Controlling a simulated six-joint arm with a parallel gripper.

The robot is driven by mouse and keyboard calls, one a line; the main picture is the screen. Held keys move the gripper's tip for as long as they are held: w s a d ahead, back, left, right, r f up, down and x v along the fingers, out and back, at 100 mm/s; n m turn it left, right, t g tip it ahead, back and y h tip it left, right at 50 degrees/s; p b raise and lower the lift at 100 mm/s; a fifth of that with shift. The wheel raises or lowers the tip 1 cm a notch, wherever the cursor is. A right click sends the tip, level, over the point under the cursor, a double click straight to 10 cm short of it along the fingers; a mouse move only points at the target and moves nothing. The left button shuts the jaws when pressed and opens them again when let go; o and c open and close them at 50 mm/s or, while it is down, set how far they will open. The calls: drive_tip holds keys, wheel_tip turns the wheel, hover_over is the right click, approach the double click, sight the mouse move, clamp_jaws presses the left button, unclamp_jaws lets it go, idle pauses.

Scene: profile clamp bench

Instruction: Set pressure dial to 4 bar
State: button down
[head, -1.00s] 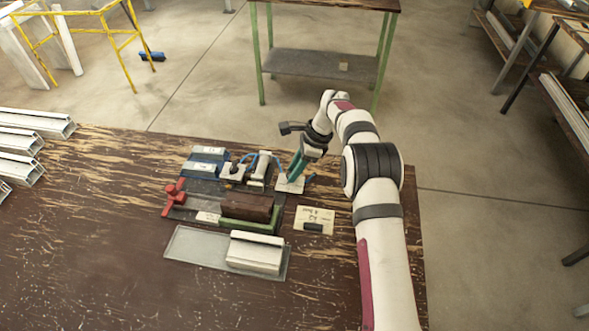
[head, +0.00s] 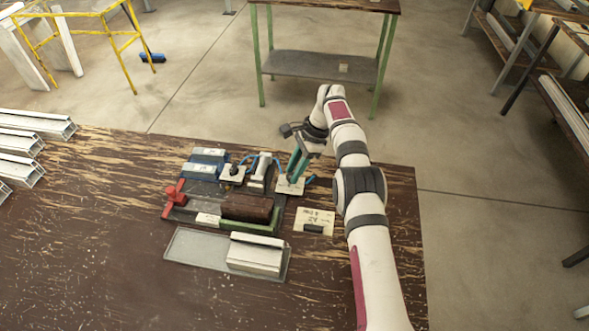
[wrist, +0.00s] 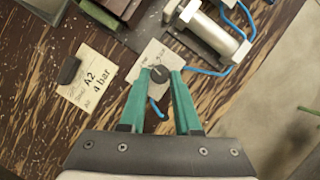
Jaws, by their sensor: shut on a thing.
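The pressure dial is a small dark round knob (wrist: 160,74) on a pale plate (wrist: 149,56); the plate also shows in the head view (head: 287,187). My gripper (wrist: 160,80) has green fingers that come down over the plate and are shut on the dial, one finger on each side. In the head view my gripper (head: 295,172) stands at the plate and hides the dial. The plate's small print is too blurred to read. A paper card (wrist: 88,78) reading "A2" and "4 bar" lies left of the plate in the wrist view.
A clamp fixture with a red handle (head: 173,192) and a brown block (head: 247,208) stands left of the plate. A white cylinder (wrist: 215,35) and blue hoses (wrist: 205,71) are close by. A tray (head: 200,249) holds pale profiles (head: 256,254) in front.

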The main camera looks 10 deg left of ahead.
sight(299, 183)
drive_tip(key=c, duration=0.6)
unclamp_jaws()
drive_tip(key=s+d+r, duration=0.2)
drive_tip(key=d+r, duration=0.9)
drive_tip(key=shift+d, duration=0.25)
